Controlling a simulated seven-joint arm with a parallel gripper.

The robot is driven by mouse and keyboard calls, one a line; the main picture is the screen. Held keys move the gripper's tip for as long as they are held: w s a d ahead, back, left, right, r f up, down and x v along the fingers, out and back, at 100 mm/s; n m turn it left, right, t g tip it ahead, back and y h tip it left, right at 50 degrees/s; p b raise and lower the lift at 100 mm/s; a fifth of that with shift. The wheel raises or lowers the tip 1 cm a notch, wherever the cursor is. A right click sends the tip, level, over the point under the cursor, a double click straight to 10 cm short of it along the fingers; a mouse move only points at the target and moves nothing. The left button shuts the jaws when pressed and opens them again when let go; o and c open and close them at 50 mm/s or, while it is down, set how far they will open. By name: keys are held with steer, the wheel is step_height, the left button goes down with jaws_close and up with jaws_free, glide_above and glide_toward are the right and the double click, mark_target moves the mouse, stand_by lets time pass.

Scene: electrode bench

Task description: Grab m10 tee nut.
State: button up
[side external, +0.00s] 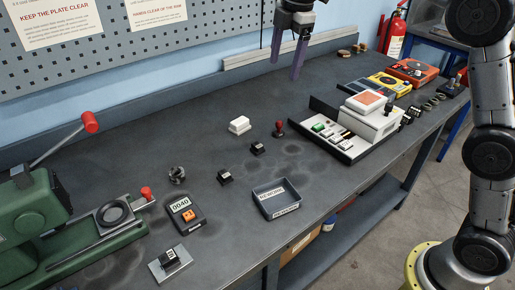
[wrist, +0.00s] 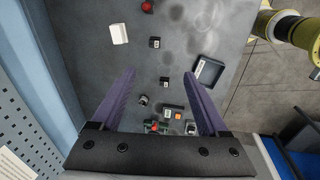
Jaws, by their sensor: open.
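My gripper (side external: 285,68) is open and empty, its two purple fingers pointing down high above the bench; they also frame the wrist view (wrist: 160,75). No label legibly names the M10 tee nut. Small dark blocks with white labels stand on the bench: one near the middle (side external: 257,149), one nearer the front (side external: 225,177), and one on a light metal plate (side external: 170,257). A dark grey metal part (side external: 177,175) stands left of them. In the wrist view, the two middle blocks (wrist: 154,42) (wrist: 164,82) and the grey part (wrist: 143,100) lie between or beyond my fingers.
A blue-grey labelled tray (side external: 277,198) sits near the front edge. A device reading 0040 (side external: 186,214) and a green machine (side external: 60,215) stand left. A white block (side external: 239,125), a red-knobbed piece (side external: 279,129) and a white instrument (side external: 370,115) stand farther along. Bare bench lies between.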

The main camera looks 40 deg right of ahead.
steer(key=w+a+f+g, duration=0.1)
steer(key=w+a+f, duration=0.1)
steer(key=w+f, duration=0.55)
steer(key=g, duration=0.1)
glide_above(258, 145)
steer(key=shift+n, duration=0.3)
steer(key=f, duration=1.2)
steer(key=shift+s+a+f, duration=0.1)
steer(key=shift+s+f, duration=0.1)
steer(key=shift+w+f, duration=0.15)
steer(key=shift+f, duration=1.45)
steer(key=shift+w+f, duration=0.15)
steer(key=shift+f, duration=1.4)
jaws_close()
